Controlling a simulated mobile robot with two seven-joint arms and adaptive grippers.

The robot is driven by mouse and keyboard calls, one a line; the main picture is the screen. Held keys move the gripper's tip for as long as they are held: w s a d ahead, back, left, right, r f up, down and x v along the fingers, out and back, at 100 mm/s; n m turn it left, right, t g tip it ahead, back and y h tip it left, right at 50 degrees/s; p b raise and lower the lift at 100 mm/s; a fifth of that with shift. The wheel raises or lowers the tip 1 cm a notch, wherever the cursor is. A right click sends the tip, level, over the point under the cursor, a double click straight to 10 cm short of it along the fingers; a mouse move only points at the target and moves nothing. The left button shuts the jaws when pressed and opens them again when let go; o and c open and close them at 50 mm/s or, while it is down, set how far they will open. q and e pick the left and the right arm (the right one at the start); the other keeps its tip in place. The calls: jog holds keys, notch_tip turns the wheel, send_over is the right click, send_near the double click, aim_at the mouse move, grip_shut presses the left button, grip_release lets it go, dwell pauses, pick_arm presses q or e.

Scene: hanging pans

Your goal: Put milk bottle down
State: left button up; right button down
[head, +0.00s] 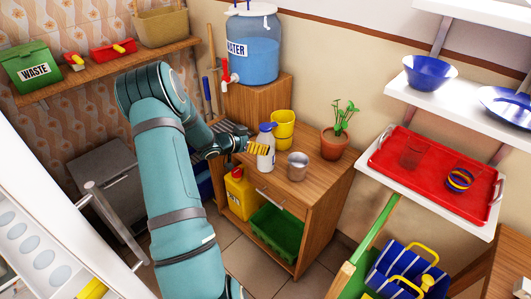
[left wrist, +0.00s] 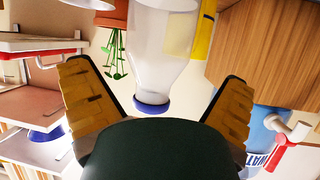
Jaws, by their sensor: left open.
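The milk bottle (head: 267,160), whitish with a blue cap, stands upright on the wooden cabinet top (head: 292,190) in the head view. My left gripper (head: 257,147) is at the bottle's upper part, with a yellow finger in front of it. In the left wrist view the bottle (left wrist: 162,50) appears upside down and looks clear, with its blue cap toward the palm. The yellow fingers of my left gripper (left wrist: 155,78) are spread wide on both sides of the bottle, with gaps visible. My right gripper is not in view.
A water dispenser (head: 252,50) stands behind on a raised block. The cabinet's front corner is bare.

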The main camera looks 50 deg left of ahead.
aim_at(266, 138)
pick_arm(q)
jog(key=b+x, duration=0.1)
jog(key=x, duration=0.3)
jog(key=shift+w+d, duration=0.15)
jog(key=shift+w, duration=0.15)
jog(key=shift+r, duration=0.1)
jog(key=c, duration=1.3)
